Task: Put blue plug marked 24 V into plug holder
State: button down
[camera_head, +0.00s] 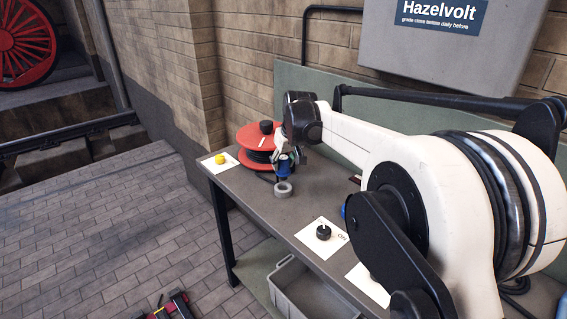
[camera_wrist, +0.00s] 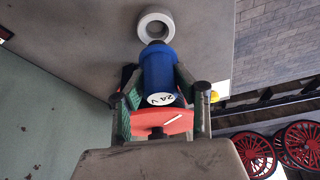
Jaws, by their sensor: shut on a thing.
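The blue plug (camera_wrist: 158,70) is held between the fingers of my gripper (camera_wrist: 160,90), with its white end marked 24 V facing the wrist camera. Its dark other end points toward a light grey ring (camera_wrist: 155,24) on the bench, which looks like the plug holder. In the head view the blue plug (camera_head: 284,169) hangs under my gripper (camera_head: 285,158), just behind and above the grey ring (camera_head: 283,189). The plug appears apart from the ring; the exact gap cannot be told.
A red cable reel (camera_head: 252,142) with a black knob stands behind my gripper. A yellow knob (camera_head: 220,159) on a white card is at the bench's far left corner. A black knob (camera_head: 323,232) on another card is nearer. A green panel (camera_head: 312,90) backs the bench.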

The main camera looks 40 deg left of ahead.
aim_at(285, 172)
jog(key=shift+f+b, duration=1.5)
jog(key=shift+f, duration=1.3)
jog(key=c, duration=1.2)
grip_release()
